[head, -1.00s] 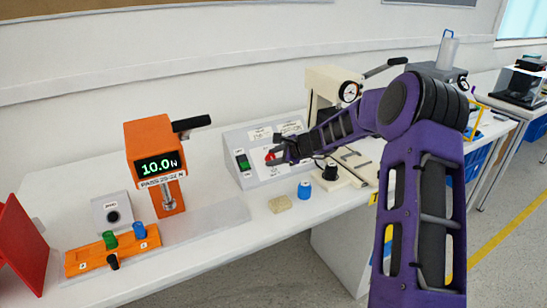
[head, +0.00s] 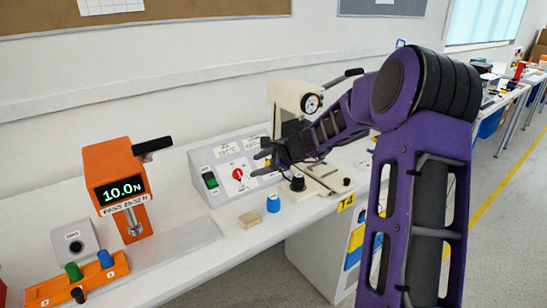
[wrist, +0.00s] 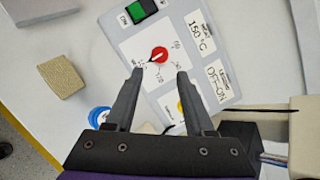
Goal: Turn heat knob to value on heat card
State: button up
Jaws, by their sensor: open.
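The red heat knob (head: 238,174) sits on the sloped grey control panel (head: 203,160). In the wrist view the knob (wrist: 158,54) shows a white pointer line over a printed dial; most dial numbers are too small to read. The heat card (wrist: 200,35) beside it reads 150 °C; it also shows in the head view (head: 227,152). My gripper (head: 264,155) is right of the knob in the head view. In the wrist view my gripper (wrist: 160,74) is open and empty, its fingertips just below the knob in the picture, apart from it.
A green switch (wrist: 140,10) and a second card, OFF-ON (wrist: 217,78), share the panel. A yellow part (wrist: 180,107) shows between the fingers. A tan block (head: 250,218) and blue cap (head: 273,204) stand in front. An orange force gauge (head: 115,175) stands left.

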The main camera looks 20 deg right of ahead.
jog(key=v, duration=0.7)
jog(key=shift+p, duration=0.3)
jog(key=shift+s+d+r, duration=0.1)
jog(key=shift+r, duration=0.05)
